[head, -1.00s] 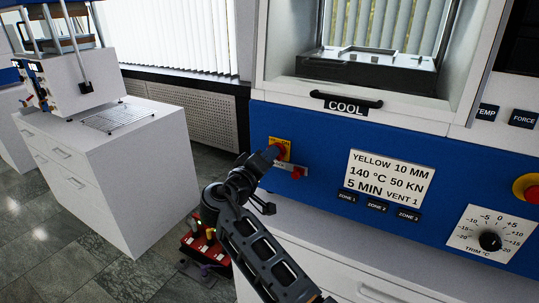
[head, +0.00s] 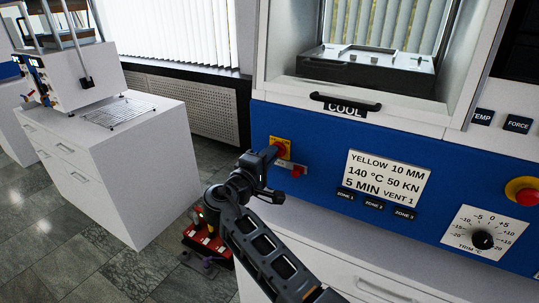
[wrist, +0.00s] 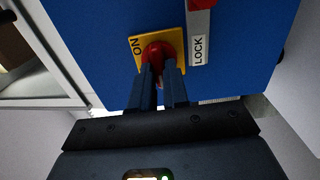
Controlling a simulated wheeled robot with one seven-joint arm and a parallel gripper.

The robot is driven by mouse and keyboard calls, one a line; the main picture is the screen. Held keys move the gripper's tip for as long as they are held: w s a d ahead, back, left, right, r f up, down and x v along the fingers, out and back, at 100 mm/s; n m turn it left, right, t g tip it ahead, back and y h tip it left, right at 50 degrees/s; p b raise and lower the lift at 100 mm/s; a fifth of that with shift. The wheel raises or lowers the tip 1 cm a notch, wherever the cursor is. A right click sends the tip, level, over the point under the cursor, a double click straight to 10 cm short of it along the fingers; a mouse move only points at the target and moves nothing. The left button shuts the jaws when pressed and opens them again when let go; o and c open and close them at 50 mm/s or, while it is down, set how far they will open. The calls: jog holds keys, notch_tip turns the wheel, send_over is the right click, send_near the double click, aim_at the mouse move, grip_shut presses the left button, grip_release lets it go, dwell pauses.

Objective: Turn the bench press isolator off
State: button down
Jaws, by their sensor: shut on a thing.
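The isolator is a red rotary knob (wrist: 157,54) on a yellow plate (wrist: 137,43) marked ON, set in the blue front panel of the press. In the head view the yellow plate (head: 279,146) shows at the panel's left end, with the knob mostly hidden by my gripper. My gripper (wrist: 162,72) is shut on the red knob, one finger on each side. Any other marking on the plate is hidden by the fingers.
A red lock slider (wrist: 199,5) on a plate labelled LOCK (wrist: 198,50) sits close beside the isolator. A white sign (head: 386,180), a trim dial (head: 482,240) and a red button (head: 524,191) are farther right. A red crate (head: 208,243) stands on the floor.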

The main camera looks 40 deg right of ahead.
dwell(0.3)
jog(key=c, duration=1.1)
grip_release()
jog(key=shift+b+v, duration=0.75)
jog(key=shift+v, duration=3.2)
